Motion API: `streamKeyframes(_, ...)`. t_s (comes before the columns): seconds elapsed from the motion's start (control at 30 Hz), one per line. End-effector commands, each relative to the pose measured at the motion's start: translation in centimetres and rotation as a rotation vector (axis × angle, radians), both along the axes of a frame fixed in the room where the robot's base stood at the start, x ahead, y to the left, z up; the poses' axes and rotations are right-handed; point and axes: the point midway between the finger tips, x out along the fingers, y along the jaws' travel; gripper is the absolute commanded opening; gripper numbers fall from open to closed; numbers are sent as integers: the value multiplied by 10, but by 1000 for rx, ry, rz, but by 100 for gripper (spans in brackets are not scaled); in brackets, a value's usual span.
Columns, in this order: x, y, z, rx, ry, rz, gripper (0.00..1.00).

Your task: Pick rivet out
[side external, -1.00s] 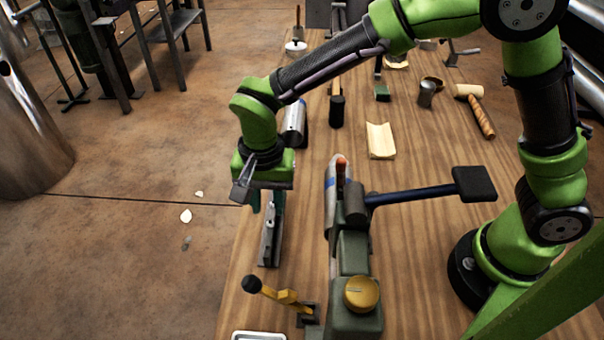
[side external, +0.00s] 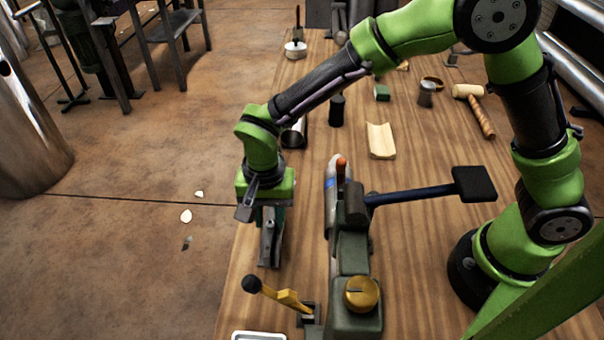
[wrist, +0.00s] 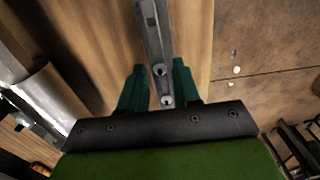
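A narrow grey metal bar (side external: 270,246) lies near the left edge of the wooden table. In the wrist view, the bar (wrist: 153,35) runs between my fingers, and two small round silver spots, which look like rivets, show near its end: one higher (wrist: 158,70) and one lower (wrist: 167,101). My gripper (wrist: 160,66) is open, with one green finger on each side of the bar end. A gap shows beside each finger. In the side view, my gripper (side external: 272,218) is low over the far part of the bar and hides it. Whether the fingers touch anything is unclear.
Right of the bar stands a green-grey fixture (side external: 352,255) with a brass knob (side external: 361,294), a metal pipe and a long blue-handled tool (side external: 425,194). A yellow lever (side external: 285,297) and white tray (side external: 258,336) are in front. Wood lies bare between bar and fixture.

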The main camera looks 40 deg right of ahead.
Motion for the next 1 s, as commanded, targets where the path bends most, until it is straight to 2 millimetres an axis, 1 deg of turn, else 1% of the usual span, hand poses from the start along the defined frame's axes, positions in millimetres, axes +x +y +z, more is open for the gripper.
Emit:
streamKeyframes(0.13, 0, 0, 0, 0, 0, 0, 32)
streamKeyframes(0.17, 0, 0, 0, 0, 0, 0, 30)
streamKeyframes(0.3, 0, 0, 0, 0, 0, 0, 9)
streamKeyframes(0.37, 0, 0, 0, 0, 0, 0, 0)
streamKeyframes(0.63, 0, 0, 2, 1, -1, 0, 0)
streamKeyframes(1.0, 0, 0, 13, 1, -1, 0, 0)
